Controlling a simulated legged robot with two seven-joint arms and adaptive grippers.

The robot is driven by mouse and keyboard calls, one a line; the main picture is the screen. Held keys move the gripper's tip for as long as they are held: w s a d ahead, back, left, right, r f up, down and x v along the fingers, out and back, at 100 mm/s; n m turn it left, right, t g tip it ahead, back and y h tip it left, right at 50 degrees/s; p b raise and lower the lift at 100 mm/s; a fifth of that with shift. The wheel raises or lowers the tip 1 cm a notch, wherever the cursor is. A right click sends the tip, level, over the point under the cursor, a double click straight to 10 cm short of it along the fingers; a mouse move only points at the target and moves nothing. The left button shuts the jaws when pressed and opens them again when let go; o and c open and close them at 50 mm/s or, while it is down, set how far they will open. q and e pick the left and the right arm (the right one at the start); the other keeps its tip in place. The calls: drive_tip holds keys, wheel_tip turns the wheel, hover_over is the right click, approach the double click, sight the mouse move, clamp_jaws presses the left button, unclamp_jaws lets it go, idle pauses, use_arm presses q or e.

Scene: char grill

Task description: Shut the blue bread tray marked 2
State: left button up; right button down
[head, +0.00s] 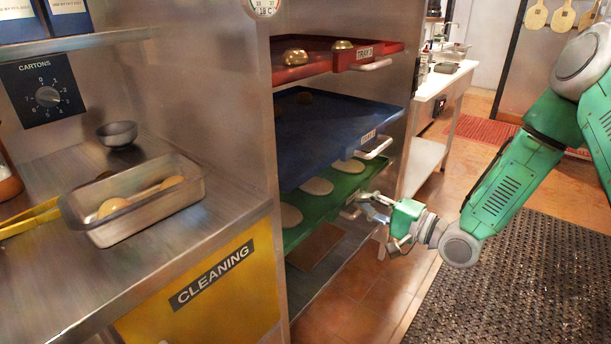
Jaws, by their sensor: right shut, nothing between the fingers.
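The blue bread tray (325,130) is the middle of three trays in the steel rack. It is pulled out, sticking out to the right past the rack's front, with a white label and a light handle (378,148) on its front. Round dark items lie at its back. My right gripper (368,207) is shut and empty, below and in front of the blue tray, close to the front of the green tray (318,208). I cannot tell if it touches the green tray's handle. My left gripper is not in view.
A red tray (325,72) with two brass-coloured domes sits above the blue one. The green tray below holds flat pale rounds. A steel counter (70,285) with a metal pan (150,222) stands at the left. The floor in front of the rack has a dark mat (525,285).

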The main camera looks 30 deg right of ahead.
drive_tip(key=b, duration=0.1)
approach(305, 178)
drive_tip(key=a, duration=0.1)
drive_tip(key=w, duration=0.2)
drive_tip(key=w+b, duration=0.1)
drive_tip(key=w, duration=0.1)
drive_tip(key=w+a, duration=0.1)
drive_tip(key=w, duration=0.1)
drive_tip(key=shift+w+f, duration=0.3)
drive_tip(key=shift+w, duration=0.1)
drive_tip(key=shift+w+a+r, duration=0.15)
drive_tip(key=shift+w+a, duration=0.15)
drive_tip(key=shift+a, duration=0.15)
drive_tip(key=shift+a+r, duration=0.1)
drive_tip(key=shift+a, duration=0.25)
drive_tip(key=w, duration=0.1)
drive_tip(key=w+b, duration=0.1)
drive_tip(key=w, duration=0.1)
drive_tip(key=shift+w+a+b, duration=0.2)
drive_tip(key=shift+w+b, duration=0.1)
drive_tip(key=shift+w, duration=0.15)
drive_tip(key=shift+a, duration=0.15)
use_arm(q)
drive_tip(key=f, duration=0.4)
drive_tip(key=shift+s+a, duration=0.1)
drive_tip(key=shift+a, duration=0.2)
use_arm(e)
drive_tip(key=shift+a, duration=0.15)
